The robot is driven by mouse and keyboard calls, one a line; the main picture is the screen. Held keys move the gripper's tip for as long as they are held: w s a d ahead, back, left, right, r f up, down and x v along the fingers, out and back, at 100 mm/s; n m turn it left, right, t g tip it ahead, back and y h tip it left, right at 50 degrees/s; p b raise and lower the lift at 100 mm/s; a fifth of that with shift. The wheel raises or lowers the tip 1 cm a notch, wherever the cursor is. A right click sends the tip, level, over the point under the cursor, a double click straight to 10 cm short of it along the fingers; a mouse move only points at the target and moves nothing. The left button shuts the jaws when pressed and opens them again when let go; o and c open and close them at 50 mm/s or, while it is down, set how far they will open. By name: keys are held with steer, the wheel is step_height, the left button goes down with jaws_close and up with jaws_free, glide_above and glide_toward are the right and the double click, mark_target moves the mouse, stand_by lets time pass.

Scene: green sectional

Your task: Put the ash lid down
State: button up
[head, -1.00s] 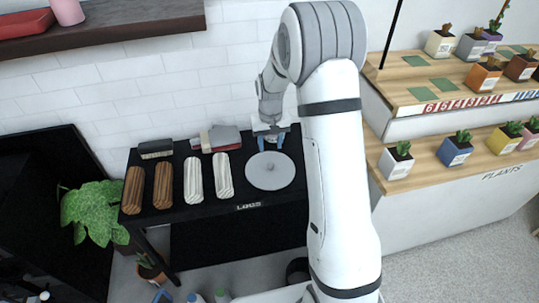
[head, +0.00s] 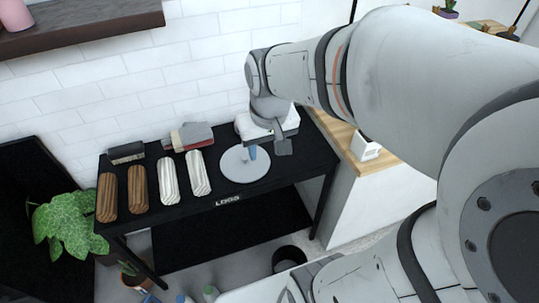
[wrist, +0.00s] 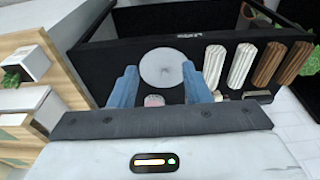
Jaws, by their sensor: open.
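The ash lid, a flat light-grey disc with a small central knob (head: 238,170), lies on the black table marked LOGS, right of the logs. It also shows in the wrist view (wrist: 161,67), beyond and between my blue fingers. My gripper (head: 254,154) is at the back right of the lid in the head view. In the wrist view my gripper (wrist: 159,72) has its fingers spread apart with nothing held between them. One finger partly covers the lid's back edge in the head view. Whether it touches the lid I cannot tell.
Two white logs (head: 198,175) and two brown logs (head: 138,190) lie left of the lid on the black table (head: 226,187). Brushes (head: 187,137) lie behind them by the tiled wall. A wooden shelf (head: 380,158) stands right. A small pinkish object (wrist: 154,101) shows between my fingers.

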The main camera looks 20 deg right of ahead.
steer(key=s, duration=0.6)
steer(key=shift+f, duration=0.1)
steer(key=shift+r+t+p, duration=0.3)
steer(key=shift+r+p, duration=0.25)
steer(key=shift+r, duration=0.05)
